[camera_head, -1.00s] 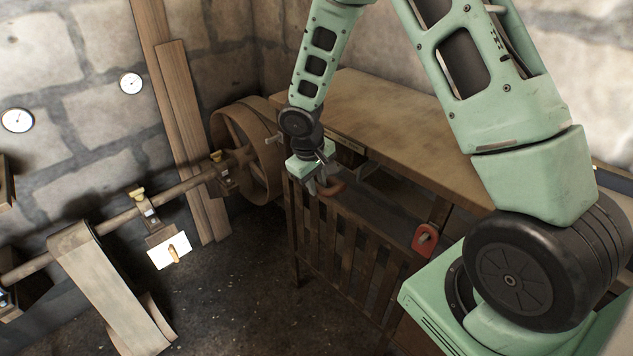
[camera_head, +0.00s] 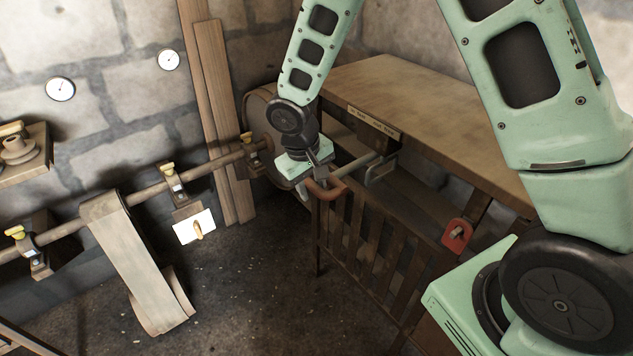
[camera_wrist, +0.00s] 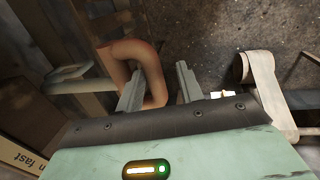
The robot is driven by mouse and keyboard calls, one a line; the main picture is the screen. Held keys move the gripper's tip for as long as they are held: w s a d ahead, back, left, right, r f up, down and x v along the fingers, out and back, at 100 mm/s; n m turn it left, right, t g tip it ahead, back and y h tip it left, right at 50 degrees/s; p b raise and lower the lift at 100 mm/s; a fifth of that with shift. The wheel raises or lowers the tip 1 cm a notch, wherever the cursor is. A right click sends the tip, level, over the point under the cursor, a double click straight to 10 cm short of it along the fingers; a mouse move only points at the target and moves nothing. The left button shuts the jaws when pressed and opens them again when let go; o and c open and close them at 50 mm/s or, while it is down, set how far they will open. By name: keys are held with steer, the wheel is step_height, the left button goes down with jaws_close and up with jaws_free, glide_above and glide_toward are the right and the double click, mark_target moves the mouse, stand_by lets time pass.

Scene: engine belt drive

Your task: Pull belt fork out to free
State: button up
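The belt fork's orange-red loop handle (camera_head: 327,190) hangs at the left end of the bench, with a pale rod (camera_head: 358,164) running from it to a grey metal loop (camera_head: 381,170) under the bench top. My gripper (camera_head: 310,183) is at the handle. In the wrist view, the handle (camera_wrist: 153,73) shows large, and the grey loop (camera_wrist: 68,74) is at the left. My gripper (camera_wrist: 158,88) has its fingers apart. The left finger overlaps the loop's opening and the handle's right side lies between the fingers, with a gap to the right finger.
A wooden bench (camera_head: 430,105) with a slatted guard (camera_head: 370,235) stands right. A large pulley (camera_head: 260,125) is behind my gripper. At left, a belt (camera_head: 135,250) hangs from the shaft (camera_head: 150,190), beside a white plate (camera_head: 194,226). A red part (camera_head: 457,235) is on the bench's right side.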

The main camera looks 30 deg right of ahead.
steer(key=shift+d+r, duration=0.1)
steer(key=shift+r, duration=0.05)
steer(key=shift+r, duration=0.3)
steer(key=a+r+b, duration=0.1)
steer(key=a+r, duration=0.2)
steer(key=r, duration=1.3)
steer(key=shift+s+a+r, duration=0.15)
steer(key=shift+s+a, duration=0.05)
steer(key=shift+s, duration=0.1)
steer(key=shift+s, duration=0.1)
